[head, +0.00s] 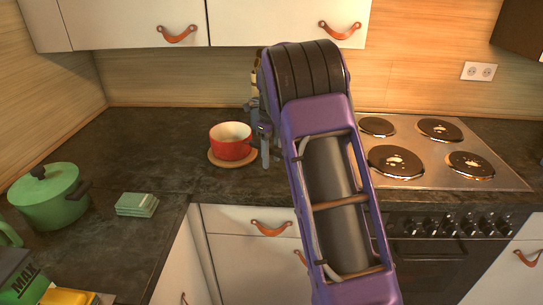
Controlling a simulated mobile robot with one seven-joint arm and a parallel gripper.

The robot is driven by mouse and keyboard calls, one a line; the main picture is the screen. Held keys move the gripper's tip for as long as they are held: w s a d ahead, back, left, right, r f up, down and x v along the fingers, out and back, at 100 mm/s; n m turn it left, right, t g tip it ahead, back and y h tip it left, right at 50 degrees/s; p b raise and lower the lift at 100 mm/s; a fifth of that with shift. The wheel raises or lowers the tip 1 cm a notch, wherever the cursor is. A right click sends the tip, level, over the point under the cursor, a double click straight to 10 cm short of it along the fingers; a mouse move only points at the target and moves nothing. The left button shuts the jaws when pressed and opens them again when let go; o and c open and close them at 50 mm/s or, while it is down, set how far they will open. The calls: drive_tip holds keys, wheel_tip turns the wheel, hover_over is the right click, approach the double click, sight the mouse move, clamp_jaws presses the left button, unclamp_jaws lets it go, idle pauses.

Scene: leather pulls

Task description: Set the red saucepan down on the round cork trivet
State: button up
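The red saucepan (230,150), with a cream inside, is upright over the round cork trivet (214,160) on the dark counter. It looks to rest on the trivet, though a small gap under it cannot be ruled out. The trivet's rim shows to the left and in front of the pan. My gripper (266,153) points down right beside the pan's right side. The pan's handle is not clearly seen there, and my purple arm hides part of the gripper. I cannot tell whether the fingers are closed on the handle or apart.
A green lidded pot (48,198) and a stack of pale green coasters (137,204) stand on the left counter. A hob (430,152) with several plates lies to the right. Upper cabinets (135,22) hang above. The counter left of the trivet is clear.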

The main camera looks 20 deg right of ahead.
drive_tip(key=shift+o, duration=1.4)
drive_tip(key=shift+f, duration=0.1)
